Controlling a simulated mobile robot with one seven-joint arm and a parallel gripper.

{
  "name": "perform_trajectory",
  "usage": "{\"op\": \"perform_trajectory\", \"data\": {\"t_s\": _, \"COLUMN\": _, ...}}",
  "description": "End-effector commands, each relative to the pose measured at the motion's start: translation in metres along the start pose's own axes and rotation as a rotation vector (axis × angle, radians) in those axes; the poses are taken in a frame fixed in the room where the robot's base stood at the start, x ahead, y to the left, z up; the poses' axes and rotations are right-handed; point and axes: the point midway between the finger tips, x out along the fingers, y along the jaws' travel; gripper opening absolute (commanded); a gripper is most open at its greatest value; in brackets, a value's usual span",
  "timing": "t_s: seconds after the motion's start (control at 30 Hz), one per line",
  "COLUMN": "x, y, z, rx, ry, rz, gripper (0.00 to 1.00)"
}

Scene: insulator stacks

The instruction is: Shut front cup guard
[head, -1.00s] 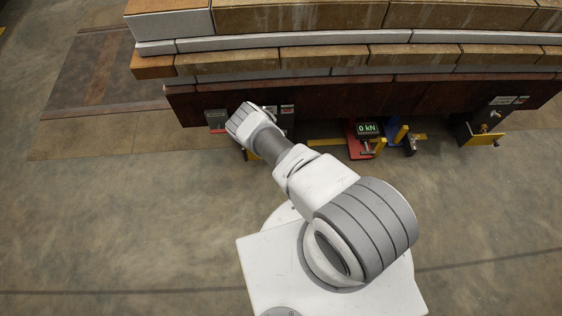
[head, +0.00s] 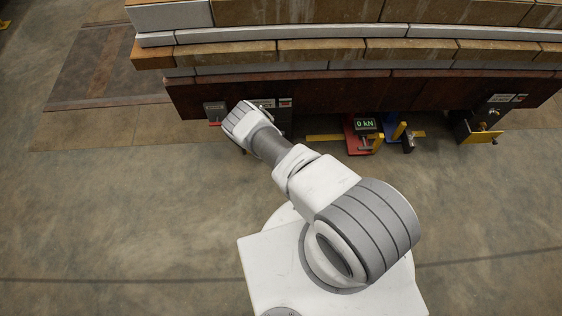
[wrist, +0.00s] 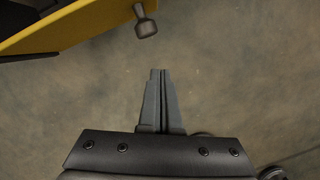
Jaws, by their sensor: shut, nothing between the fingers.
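In the wrist view, a yellow guard panel (wrist: 85,22) with a dark round knob (wrist: 146,27) on its edge crosses the upper left. My gripper (wrist: 160,72) is shut and empty, its fingertips below the knob in the picture and apart from it. In the head view my wrist covers the gripper and part of a dark unit (head: 283,118) under the stack's left part. A similar dark unit (head: 488,117) on the right has a yellow guard (head: 480,136) that sticks out. I cannot tell from the labels which unit is the front cup.
The layered block stack on a dark beam (head: 330,97) spans the back. A red jack with a 0 kN display (head: 365,125) and a blue one (head: 393,127) stand beneath it. A grey box (head: 214,110) hangs left of my wrist. The floor in front is clear.

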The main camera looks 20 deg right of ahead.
Motion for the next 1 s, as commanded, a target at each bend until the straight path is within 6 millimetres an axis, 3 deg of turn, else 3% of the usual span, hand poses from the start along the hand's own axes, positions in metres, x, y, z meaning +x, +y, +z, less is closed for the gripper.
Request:
{"op": "perform_trajectory", "data": {"t_s": 0.6, "x": -0.085, "y": -0.006, "z": 0.001, "rx": -0.001, "ry": 0.000, "rz": -0.002, "gripper": 0.00}}
{"op": "perform_trajectory", "data": {"t_s": 0.8, "x": -0.099, "y": -0.008, "z": 0.001, "rx": -0.001, "ry": 0.000, "rz": -0.001, "gripper": 0.00}}
{"op": "perform_trajectory", "data": {"t_s": 1.0, "x": -0.100, "y": -0.008, "z": 0.000, "rx": 0.001, "ry": 0.000, "rz": -0.001, "gripper": 0.00}}
